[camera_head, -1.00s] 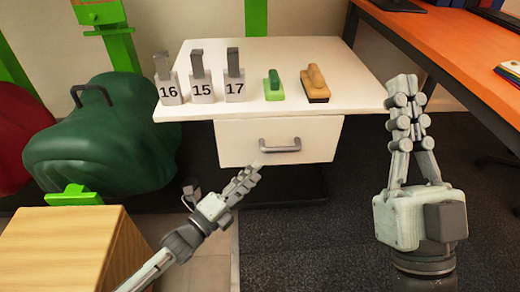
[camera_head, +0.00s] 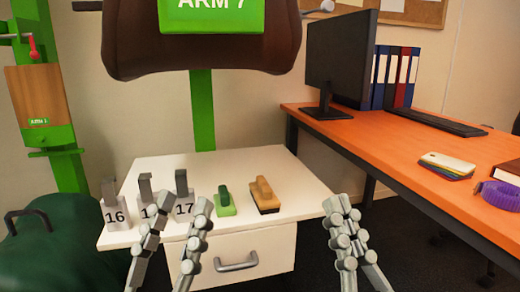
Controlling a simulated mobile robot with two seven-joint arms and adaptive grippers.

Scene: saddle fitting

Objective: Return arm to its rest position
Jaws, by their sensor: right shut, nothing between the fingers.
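My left gripper (camera_head: 181,212) points up in front of the white table, its two fingers spread apart with nothing seen between them. It partly covers the block marked 15 and overlaps the block marked 17 in the picture. My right gripper (camera_head: 340,212) points up just right of the table, its fingers close together and empty. Behind the table, a brown saddle-like pad (camera_head: 150,50) hangs on a green stand (camera_head: 202,110) with a green plate (camera_head: 225,14) reading "ARM 7". At the left, a wooden panel (camera_head: 35,92) on a green post carries a small label "ARM 1".
The white table (camera_head: 135,172) holds block 16 (camera_head: 115,212), block 17 (camera_head: 183,203), a green brush (camera_head: 225,205) and a tan brush (camera_head: 264,196). Its drawer (camera_head: 270,245) is shut. An orange desk (camera_head: 400,155) with a monitor (camera_head: 340,60) stands right. A green bag (camera_head: 45,240) is at lower left.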

